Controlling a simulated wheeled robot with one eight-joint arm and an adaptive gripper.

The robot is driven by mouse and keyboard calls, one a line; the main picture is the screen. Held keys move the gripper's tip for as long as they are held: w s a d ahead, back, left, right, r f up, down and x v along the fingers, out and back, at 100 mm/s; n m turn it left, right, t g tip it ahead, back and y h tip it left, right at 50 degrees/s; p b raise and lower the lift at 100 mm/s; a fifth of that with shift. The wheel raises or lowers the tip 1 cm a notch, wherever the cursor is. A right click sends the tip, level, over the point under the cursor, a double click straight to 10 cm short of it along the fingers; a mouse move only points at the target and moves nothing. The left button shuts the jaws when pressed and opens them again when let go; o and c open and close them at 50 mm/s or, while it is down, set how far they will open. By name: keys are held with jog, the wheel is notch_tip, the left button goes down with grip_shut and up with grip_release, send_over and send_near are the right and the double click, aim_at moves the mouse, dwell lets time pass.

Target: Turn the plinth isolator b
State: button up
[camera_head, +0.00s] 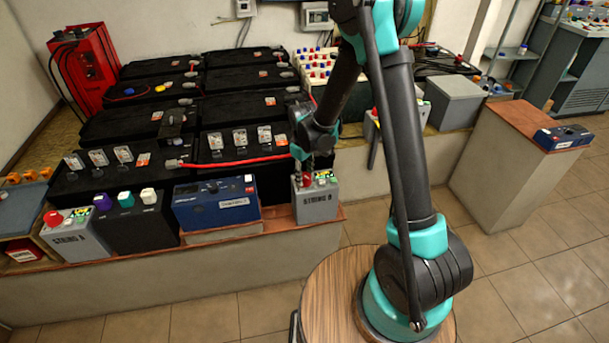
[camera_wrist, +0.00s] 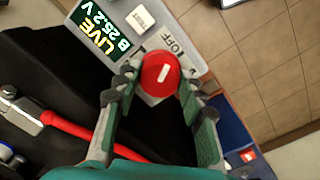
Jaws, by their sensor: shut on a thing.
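The grey STRING B box (camera_head: 317,206) stands on the brown ledge, and its top also shows in the wrist view (camera_wrist: 182,12). Its round red knob (camera_wrist: 160,74) has a short slanted white mark and sits beside an "OFF" label. My gripper (camera_wrist: 158,86) has its two fingers on opposite sides of the knob, shut on it. In the head view my gripper (camera_head: 309,168) points down at the box top and hides most of the knob.
A white button (camera_wrist: 140,18) lies near the display. A blue unit (camera_head: 216,204) stands left of the box, and the STRING A box (camera_head: 70,238) with a red knob is farther left. Black batteries (camera_head: 240,110) and a red cable (camera_wrist: 66,124) lie behind.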

aim_at(305, 176)
jog(key=n, duration=1.2)
jog(key=shift+n, duration=0.3)
dwell(0.4)
jog(key=o, duration=1.2)
jog(key=shift+c, duration=0.2)
notch_tip(305, 176, up, 12)
jog(key=shift+s, duration=0.15)
jog(key=shift+d, duration=0.15)
